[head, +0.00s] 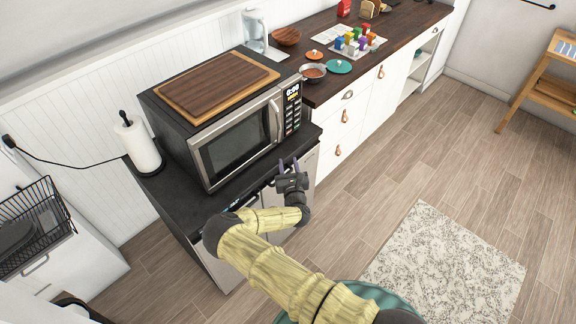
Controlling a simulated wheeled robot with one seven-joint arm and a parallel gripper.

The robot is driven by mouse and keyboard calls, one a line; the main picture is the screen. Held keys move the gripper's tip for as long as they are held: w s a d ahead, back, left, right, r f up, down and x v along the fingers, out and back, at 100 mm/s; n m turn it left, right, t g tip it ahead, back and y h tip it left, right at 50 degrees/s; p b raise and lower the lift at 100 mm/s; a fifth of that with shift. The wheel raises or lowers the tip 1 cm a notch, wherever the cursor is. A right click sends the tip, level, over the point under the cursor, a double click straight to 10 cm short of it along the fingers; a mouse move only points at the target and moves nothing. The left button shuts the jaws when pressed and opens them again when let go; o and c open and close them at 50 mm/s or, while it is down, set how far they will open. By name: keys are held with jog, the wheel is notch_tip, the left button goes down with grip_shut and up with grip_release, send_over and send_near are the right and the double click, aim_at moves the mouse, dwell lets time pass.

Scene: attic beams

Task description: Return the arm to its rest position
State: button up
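My arm (270,265) reaches from the bottom of the head view up toward the counter. It is bent, and its end is in front of the microwave (238,145). My gripper (288,165) is near the microwave's lower right corner, at the counter's front edge. Its two dark fingers point up and are apart, with nothing seen between them. I cannot tell whether the gripper touches the microwave or counter. The microwave door looks shut.
A cutting board (217,85) lies on the microwave. A paper towel roll (140,146) stands left of it. A saucepan (313,73) and a teal lid (339,67) are on the wooden counter (330,90). A rug (445,265) lies on the open floor to the right.

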jog(key=s+d+r+m+g+h+b, duration=0.1)
jog(key=s+d+r+m+g+h, duration=0.15)
jog(key=d+m+h, duration=0.35)
jog(key=s+d+r+m+g+h, duration=0.1)
jog(key=d+r+m+h, duration=0.35)
jog(key=d, duration=0.45)
jog(key=s+d+r+m+g+h+b, duration=0.1)
jog(key=s+d+r+m+g+h, duration=0.15)
jog(key=d+m+h, duration=0.4)
jog(key=s+d+r+m+g, duration=0.1)
jog(key=s+d+m+g, duration=0.5)
jog(key=s+m+g, duration=0.1)
jog(key=s+a+m+g+y+b, duration=0.2)
jog(key=s+m+g+y, duration=0.4)
jog(key=s, duration=0.5)
jog(key=s+a+r+m+t+y+b, duration=0.2)
jog(key=s+a+r+m+t+y, duration=0.1)
jog(key=s+a+r+m+y, duration=0.4)
notch_tip(320, 180, up, 2)
jog(key=shift+s+a+m+t+y, duration=0.25)
jog(key=shift+a+m+t+y, duration=0.25)
jog(key=shift+a, duration=0.5)
